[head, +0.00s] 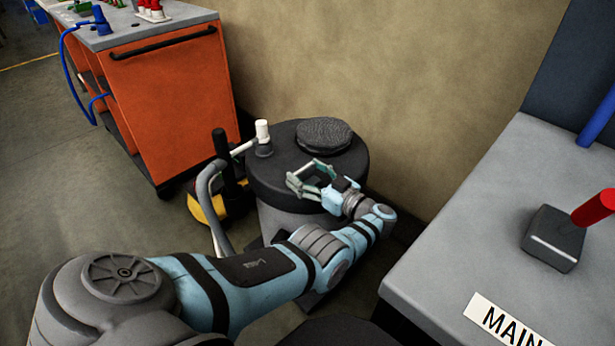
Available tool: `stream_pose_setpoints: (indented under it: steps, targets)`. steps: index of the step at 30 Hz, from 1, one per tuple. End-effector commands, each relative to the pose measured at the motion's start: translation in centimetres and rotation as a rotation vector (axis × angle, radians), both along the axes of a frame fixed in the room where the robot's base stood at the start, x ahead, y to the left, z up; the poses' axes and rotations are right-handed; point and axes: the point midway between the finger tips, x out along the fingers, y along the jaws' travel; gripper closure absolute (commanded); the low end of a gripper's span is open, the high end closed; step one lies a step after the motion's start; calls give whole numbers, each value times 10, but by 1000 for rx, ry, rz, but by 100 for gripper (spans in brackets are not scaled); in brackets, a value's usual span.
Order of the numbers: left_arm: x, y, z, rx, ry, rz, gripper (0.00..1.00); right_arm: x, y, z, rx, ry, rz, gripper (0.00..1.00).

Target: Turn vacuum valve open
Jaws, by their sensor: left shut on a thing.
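A grey canister with a dark lid (268,178) stands on the floor against the wall. A pale pipe with an upright white-capped fitting (262,132) sits at the lid's left edge; I cannot tell whether this is the vacuum valve. My left gripper (292,182) is over the front of the lid, right of and nearer than the white fitting. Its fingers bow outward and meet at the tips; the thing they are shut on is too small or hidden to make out. A red handle (594,208) rises from a dark block on the grey bench at right. My right gripper is out of view.
A grey bench (450,225) with a MAIN label (505,322) fills the right side. An orange cabinet (175,105) stands at left. A grey hose (206,190) and a black-and-yellow object (205,207) are beside the canister. The floor at left is clear.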

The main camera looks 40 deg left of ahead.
Motion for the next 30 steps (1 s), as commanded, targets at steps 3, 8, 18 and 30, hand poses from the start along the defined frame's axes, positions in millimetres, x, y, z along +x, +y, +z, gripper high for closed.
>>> stream_pose_setpoints:
  steps: [3, 8, 18, 30]
  targets:
    - [0, 0, 0, 0, 0, 1, 61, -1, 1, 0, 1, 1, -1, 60]
    - [0, 0, 0, 0, -1, 1, 32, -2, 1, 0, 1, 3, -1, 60]
    - [0, 0, 0, 1, -1, 0, 13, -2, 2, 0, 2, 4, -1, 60]
    - [-1, 0, 26, 1, -6, 0, 13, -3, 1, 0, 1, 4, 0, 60]
